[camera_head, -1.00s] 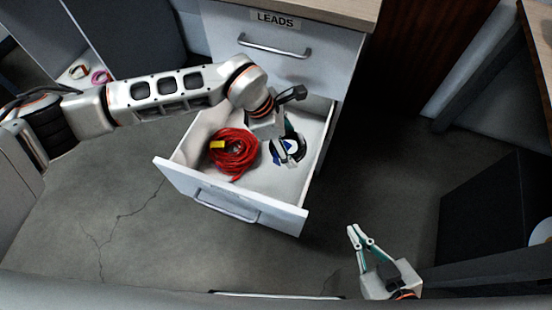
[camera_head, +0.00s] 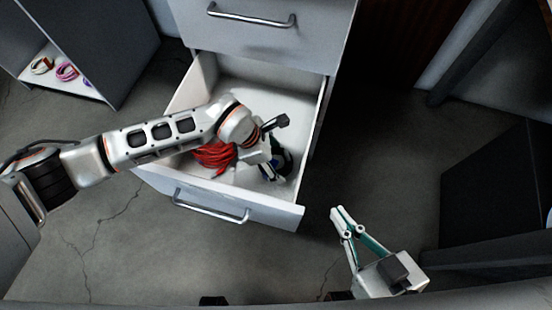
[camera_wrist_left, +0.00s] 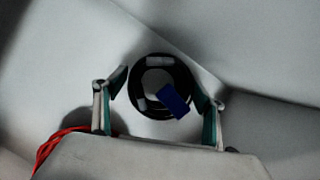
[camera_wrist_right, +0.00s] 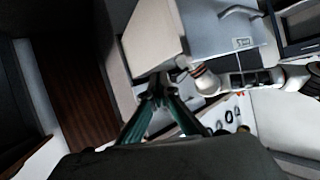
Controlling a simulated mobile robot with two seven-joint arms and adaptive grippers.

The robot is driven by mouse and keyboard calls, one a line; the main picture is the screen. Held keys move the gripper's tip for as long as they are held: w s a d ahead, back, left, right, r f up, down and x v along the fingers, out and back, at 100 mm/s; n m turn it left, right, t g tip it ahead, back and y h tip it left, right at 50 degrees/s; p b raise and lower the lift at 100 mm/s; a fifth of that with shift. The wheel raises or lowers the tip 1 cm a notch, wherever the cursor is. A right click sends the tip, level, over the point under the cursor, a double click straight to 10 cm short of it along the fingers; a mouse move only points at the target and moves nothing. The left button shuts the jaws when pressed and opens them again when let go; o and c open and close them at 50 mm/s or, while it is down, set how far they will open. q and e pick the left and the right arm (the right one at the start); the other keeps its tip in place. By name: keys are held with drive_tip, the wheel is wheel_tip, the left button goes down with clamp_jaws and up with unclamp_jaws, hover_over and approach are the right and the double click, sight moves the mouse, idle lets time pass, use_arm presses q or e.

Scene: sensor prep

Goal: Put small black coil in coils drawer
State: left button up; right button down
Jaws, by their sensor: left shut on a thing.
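The small black coil (camera_wrist_left: 165,112), with a blue tag (camera_wrist_left: 174,101), is between the two fingers of my left gripper (camera_wrist_left: 160,92) in the left wrist view. The left gripper is shut on it inside the open white drawer (camera_head: 290,216). In the head view the gripper (camera_head: 275,168) and wrist hide most of the coil. A red coil (camera_head: 214,155) lies in the drawer to the left, partly hidden by my left arm. My right gripper (camera_head: 337,212) is shut and empty, in front and right of the drawer; its tips also meet in the right wrist view (camera_wrist_right: 158,88).
A closed drawer with a metal handle (camera_head: 252,18) is above the open one. A shelf with pink and tan coils (camera_head: 66,72) stands at the far left. Dark furniture (camera_head: 495,190) stands at right. The floor before the drawer is clear.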

use_arm(q)
drive_tip(key=shift+s+f, duration=0.2)
drive_tip(key=shift+f, duration=0.9)
drive_tip(key=shift+w, duration=0.15)
drive_tip(key=shift+c, duration=0.6)
drive_tip(key=shift+r, duration=0.25)
drive_tip(key=shift+f, duration=0.2)
drive_tip(key=o, duration=1.4)
use_arm(e)
drive_tip(key=shift+s+a+f+m, duration=0.2)
drive_tip(key=shift+a+m, duration=0.2)
drive_tip(key=shift+a, duration=0.25)
